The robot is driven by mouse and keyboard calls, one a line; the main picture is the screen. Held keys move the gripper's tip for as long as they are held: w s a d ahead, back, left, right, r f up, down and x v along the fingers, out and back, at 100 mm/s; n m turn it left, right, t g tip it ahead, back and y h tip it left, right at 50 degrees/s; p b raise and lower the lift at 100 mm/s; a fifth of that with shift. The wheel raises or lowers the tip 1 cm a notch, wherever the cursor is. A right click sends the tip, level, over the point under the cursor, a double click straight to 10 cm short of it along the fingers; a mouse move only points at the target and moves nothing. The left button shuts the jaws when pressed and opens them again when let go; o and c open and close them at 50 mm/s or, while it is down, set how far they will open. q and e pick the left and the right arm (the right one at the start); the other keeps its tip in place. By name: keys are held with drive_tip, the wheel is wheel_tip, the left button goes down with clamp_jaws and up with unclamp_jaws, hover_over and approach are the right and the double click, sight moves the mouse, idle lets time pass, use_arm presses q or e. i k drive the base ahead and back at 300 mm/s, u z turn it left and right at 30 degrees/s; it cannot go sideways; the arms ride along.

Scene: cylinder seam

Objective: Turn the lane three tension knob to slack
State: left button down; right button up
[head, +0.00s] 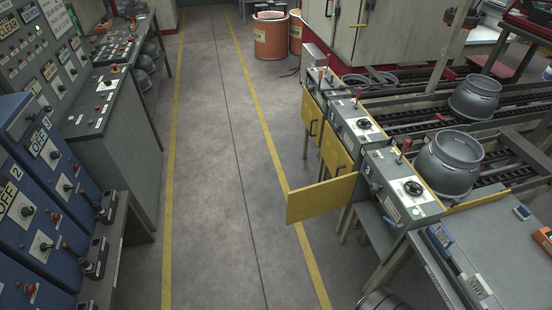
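Three grey lane control boxes stand in a row at the right. The nearest box (420,206) has a black knob (413,188) on a pale dial and a red-tipped lever (404,149). The middle box (343,112) has a similar black knob (364,124). The far box (312,79) is small, and its knob is unclear. The lane numbers and dial markings are too small to read surely, so I cannot tell the knob settings. Neither of my grippers is in view.
A yellow panel (320,198) sticks out into the aisle from the nearest box. Grey metal pots (449,160) stand on the conveyor lanes. Blue cabinets (30,215) and a control console (105,100) line the left. The concrete aisle (225,170) between yellow lines is clear.

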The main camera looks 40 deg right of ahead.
sight(374, 188)
drive_tip(key=z, duration=0.5)
drive_tip(key=i, duration=2.8)
drive_tip(key=z, duration=0.4)
drive_tip(key=i, duration=0.55)
drive_tip(key=z, duration=3.5)
